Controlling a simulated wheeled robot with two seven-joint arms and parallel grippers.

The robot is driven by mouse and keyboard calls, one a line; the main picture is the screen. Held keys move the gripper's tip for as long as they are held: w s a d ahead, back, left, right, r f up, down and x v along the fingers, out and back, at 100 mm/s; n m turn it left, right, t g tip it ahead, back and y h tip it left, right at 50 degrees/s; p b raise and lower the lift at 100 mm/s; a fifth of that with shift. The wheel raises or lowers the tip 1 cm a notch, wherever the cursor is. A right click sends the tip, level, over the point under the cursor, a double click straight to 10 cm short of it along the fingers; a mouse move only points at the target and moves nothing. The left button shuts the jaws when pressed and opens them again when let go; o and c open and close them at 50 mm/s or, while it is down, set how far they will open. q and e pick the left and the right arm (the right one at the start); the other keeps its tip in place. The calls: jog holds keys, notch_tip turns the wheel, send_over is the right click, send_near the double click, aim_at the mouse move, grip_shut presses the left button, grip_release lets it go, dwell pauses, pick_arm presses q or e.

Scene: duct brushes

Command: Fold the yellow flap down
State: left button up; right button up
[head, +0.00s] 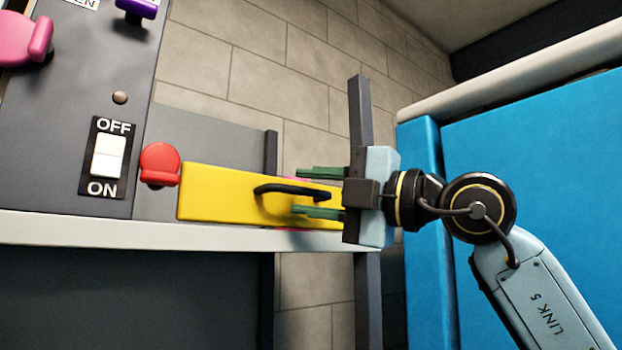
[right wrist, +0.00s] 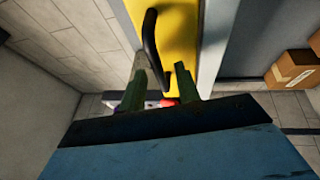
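The yellow flap (head: 222,197) is a long panel at the right end of the grey console, with a black bar handle (head: 272,189) on its face. My right gripper (head: 297,191) comes in from the right with its two green fingers apart, one above and one below the handle's right part. In the right wrist view the flap (right wrist: 180,30) and handle (right wrist: 151,40) lie ahead, with the handle's near end between the open fingers (right wrist: 160,72). I cannot tell whether a finger touches the handle. My left gripper is not in view.
A red knob (head: 160,163) sits at the flap's left end. The console has an OFF/ON switch (head: 108,156), a pink knob (head: 22,40) and a purple knob (head: 136,8). A blue panel (head: 540,150) stands at right. Cardboard boxes (right wrist: 292,68) show in the right wrist view.

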jog(key=shift+w+a, duration=0.2)
grip_shut()
dwell(0.4)
